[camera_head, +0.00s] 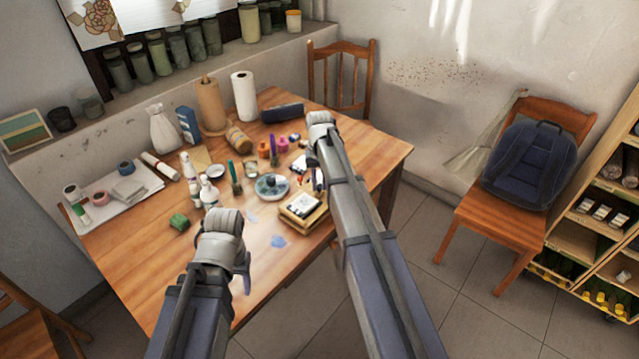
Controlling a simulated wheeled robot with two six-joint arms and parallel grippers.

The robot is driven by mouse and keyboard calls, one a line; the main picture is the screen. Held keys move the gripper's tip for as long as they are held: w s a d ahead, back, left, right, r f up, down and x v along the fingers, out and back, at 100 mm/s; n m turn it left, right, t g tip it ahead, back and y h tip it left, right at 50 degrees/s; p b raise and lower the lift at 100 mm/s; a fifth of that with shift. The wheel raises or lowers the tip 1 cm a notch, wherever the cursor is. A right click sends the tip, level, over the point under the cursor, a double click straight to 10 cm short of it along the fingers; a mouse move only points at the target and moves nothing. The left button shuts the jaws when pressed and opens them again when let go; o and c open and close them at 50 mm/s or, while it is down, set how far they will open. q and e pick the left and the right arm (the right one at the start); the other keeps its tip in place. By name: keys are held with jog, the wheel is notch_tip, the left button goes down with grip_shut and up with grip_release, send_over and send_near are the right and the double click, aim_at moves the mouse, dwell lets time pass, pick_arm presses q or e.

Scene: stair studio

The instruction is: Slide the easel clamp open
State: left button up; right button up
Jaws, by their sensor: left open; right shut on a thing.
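I cannot make out the easel clamp for certain. A low wooden stand or box (308,220) with a small white-and-dark panel (301,206) lies near the table's front edge. My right gripper (316,182) is just above and behind it, mostly hidden by my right forearm. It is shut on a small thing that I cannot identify. My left gripper (246,282) is at the table's front edge, left of the wooden stand, mostly hidden behind its wrist. It is open, and I see nothing between its fingers.
The wooden table (135,255) holds bottles, paint pots, a round grey dish (271,187), a green sponge (179,222) and paper rolls at the back. Its front left is clear. A chair with a dark backpack (530,165) and a shelf (597,225) stand at right.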

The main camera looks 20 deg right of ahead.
grip_shut()
dwell(0.4)
dwell(0.4)
jog(key=shift+w+d, duration=0.55)
jog(key=shift+d, duration=0.25)
jog(key=o, duration=0.6)
grip_release()
jog(key=shift+o, duration=0.2)
pick_arm(q)
jog(key=shift+r, duration=0.1)
